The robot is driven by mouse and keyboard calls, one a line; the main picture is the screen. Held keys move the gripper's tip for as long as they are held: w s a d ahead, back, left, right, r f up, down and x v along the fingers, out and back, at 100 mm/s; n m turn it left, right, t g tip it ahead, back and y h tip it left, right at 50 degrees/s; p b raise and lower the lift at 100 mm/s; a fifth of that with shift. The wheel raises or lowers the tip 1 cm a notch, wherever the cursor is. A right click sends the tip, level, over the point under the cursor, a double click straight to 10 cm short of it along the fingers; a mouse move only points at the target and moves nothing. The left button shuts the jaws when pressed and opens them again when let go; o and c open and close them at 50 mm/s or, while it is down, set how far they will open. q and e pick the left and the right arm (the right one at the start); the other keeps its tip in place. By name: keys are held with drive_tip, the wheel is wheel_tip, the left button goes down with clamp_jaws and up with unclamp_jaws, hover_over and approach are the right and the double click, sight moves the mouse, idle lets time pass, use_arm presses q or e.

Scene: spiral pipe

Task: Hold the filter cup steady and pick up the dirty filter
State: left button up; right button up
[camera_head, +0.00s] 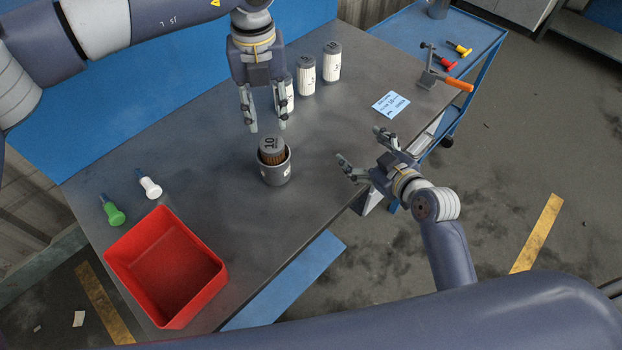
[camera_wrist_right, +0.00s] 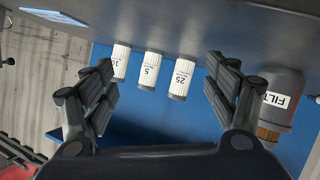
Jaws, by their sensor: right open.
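The grey filter cup (camera_head: 276,178) stands upright on the table. The dirty filter (camera_head: 272,152), brown with a dark top cap marked "10", sits in it and sticks out above the rim. My left gripper (camera_head: 268,127) is open, pointing down just above and behind the cup, with nothing between its fingers. My right gripper (camera_head: 358,146) is open and empty, to the right of the cup and apart from it. In the right wrist view, which is upside down, the cup (camera_wrist_right: 285,82) with a "FILT" label and the brown filter (camera_wrist_right: 268,133) are partly hidden behind the right finger.
Several white filters (camera_head: 332,62) stand at the back. A red bin (camera_head: 165,265) and green and white-handled tools (camera_head: 149,187) are at left. A paper card (camera_head: 391,104) and an orange-handled tool (camera_head: 458,83) lie at right. A blue cart (camera_head: 400,35) is beyond.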

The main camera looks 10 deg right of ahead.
sight(285, 172)
drive_tip(key=s+a+g+y, duration=0.1)
drive_tip(key=s+a, duration=0.1)
drive_tip(key=a, duration=0.2)
drive_tip(key=s+a+r+y, duration=0.1)
drive_tip(key=s+a+y, duration=0.1)
drive_tip(key=a, duration=0.2)
drive_tip(key=s+a+n+g+y, duration=0.1)
drive_tip(key=s+a+y, duration=0.1)
drive_tip(key=a, duration=0.3)
drive_tip(key=shift+s+a+r+g, duration=0.1)
drive_tip(key=shift+s+r+g, duration=0.2)
drive_tip(key=shift+s, duration=0.2)
drive_tip(key=shift+a+y, duration=0.3)
drive_tip(key=x, duration=1)
drive_tip(key=shift+w+a+f, duration=0.1)
drive_tip(key=shift+w+f, duration=0.05)
drive_tip(key=shift+f, duration=0.15)
drive_tip(key=c, duration=1.3)
